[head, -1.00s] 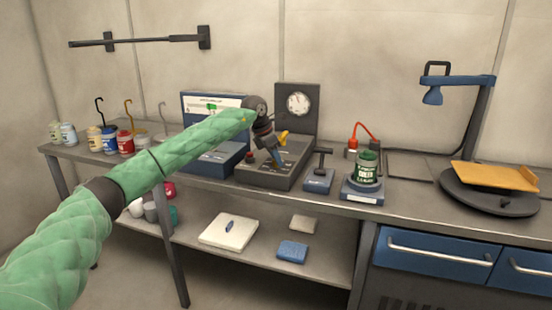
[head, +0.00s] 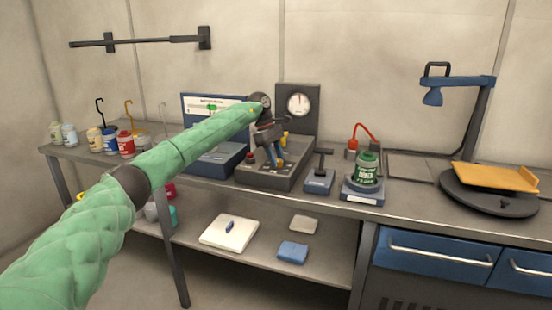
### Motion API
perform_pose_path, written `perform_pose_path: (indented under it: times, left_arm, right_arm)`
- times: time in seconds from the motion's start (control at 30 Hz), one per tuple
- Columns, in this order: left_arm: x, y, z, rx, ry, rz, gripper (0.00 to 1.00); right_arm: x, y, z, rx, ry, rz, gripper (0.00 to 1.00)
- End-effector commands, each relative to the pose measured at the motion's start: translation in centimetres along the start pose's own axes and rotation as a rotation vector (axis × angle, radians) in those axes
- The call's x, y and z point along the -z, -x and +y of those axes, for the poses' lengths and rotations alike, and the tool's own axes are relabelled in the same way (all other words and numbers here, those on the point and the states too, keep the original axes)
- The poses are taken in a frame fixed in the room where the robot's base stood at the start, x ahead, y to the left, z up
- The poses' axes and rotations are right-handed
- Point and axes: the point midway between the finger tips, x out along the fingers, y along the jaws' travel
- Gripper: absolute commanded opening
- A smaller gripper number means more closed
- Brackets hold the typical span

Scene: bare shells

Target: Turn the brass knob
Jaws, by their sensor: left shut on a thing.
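A grey control box (head: 250,179) stands on the bench, with a dark upright panel behind it that carries a round white gauge (head: 298,104). The gauge needle stands near upright. My left gripper (head: 277,164) points down at the box top from above, its blue fingers shut on the brass knob. The fingers hide most of the knob, and only a small yellowish bit shows between the tips. A red button (head: 249,157) is on the box, left of the fingers. My right gripper is not in view.
A blue instrument (head: 222,164) stands left of the box, partly behind my arm. Right of it are a small blue T-handled block (head: 319,181), a green jar (head: 367,170) on a blue base, and a turntable (head: 478,202) with an orange tray. Jars stand at the far left.

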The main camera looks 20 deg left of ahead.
Motion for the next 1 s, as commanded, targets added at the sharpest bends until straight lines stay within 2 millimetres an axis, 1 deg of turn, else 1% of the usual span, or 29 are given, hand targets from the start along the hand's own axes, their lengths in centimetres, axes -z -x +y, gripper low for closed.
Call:
perform_pose_path:
  times: [0.2,0.5,0.73,1.0]
  left_arm:
    - [0.0,0.1,0.2,0.073,-0.176,0.002,0.11]
    - [0.0,0.1,0.3,0.151,-0.366,0.002,0.11]
    - [0.0,0.0,0.3,0.185,-0.445,0.002,0.11]
    - [0.0,0.0,0.3,0.196,-0.474,0.002,0.11]
  right_arm:
    - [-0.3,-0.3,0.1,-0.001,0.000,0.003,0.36]
    - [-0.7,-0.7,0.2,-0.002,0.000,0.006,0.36]
    - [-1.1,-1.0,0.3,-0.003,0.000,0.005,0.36]
    - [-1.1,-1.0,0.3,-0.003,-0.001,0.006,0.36]
